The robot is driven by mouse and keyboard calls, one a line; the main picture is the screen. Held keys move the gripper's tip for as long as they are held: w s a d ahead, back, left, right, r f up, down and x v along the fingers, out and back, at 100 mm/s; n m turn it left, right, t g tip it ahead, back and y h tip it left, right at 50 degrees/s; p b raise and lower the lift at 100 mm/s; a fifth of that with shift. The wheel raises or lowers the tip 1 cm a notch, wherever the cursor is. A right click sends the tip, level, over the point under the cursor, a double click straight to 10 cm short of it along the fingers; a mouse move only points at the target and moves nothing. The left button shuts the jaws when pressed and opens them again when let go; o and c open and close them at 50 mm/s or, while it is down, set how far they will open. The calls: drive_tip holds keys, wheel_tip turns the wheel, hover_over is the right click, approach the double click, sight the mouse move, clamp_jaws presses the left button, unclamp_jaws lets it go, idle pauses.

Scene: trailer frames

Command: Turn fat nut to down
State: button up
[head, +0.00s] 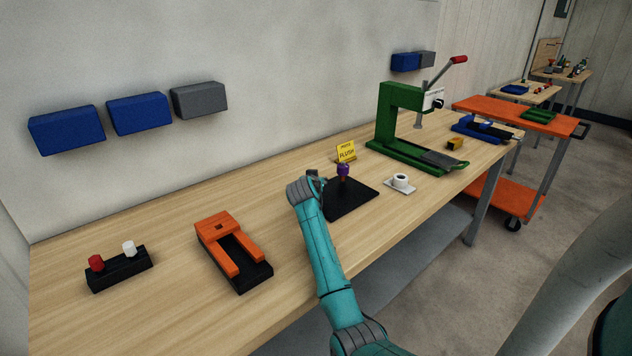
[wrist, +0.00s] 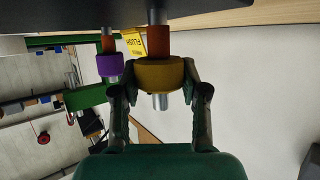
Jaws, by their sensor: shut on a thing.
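A black plate (head: 352,204) lies on the workbench and carries upright studs. In the wrist view, which is upside down, a fat yellow nut (wrist: 160,75) sits around one silver stud, above an orange collar (wrist: 158,42). The stud's end (wrist: 160,101) sticks out past the nut. A smaller purple nut (wrist: 110,65) is on a thinner stud beside it; it also shows in the head view (head: 343,170). My gripper (wrist: 160,82) is shut on the yellow nut, one finger on each side. In the head view my gripper (head: 316,181) hides the yellow nut.
A yellow FLUSH sign (head: 347,152) stands behind the plate. A white cup-like part (head: 400,180) is to its right, then a green press (head: 400,118). An orange fixture (head: 214,228) and a black block (head: 119,270) with red and white knobs are left. Bare bench lies between.

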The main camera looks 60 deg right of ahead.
drive_tip(key=m+g, duration=0.2)
drive_tip(key=m+g+h, duration=0.1)
drive_tip(key=m+g, duration=0.1)
drive_tip(key=g, duration=0.1)
drive_tip(key=shift+w+r+m, duration=0.15)
drive_tip(key=shift+m, duration=0.15)
drive_tip(key=shift+m+g, duration=2)
drive_tip(key=shift+g, duration=0.5)
drive_tip(key=shift+m+g+y, duration=0.3)
drive_tip(key=shift+m+g, duration=0.2)
drive_tip(key=o, duration=1.1)
drive_tip(key=shift+o, duration=0.3)
drive_tip(key=v, duration=1.1)
drive_tip(key=shift+a+r, duration=0.15)
drive_tip(key=shift+a, duration=0.2)
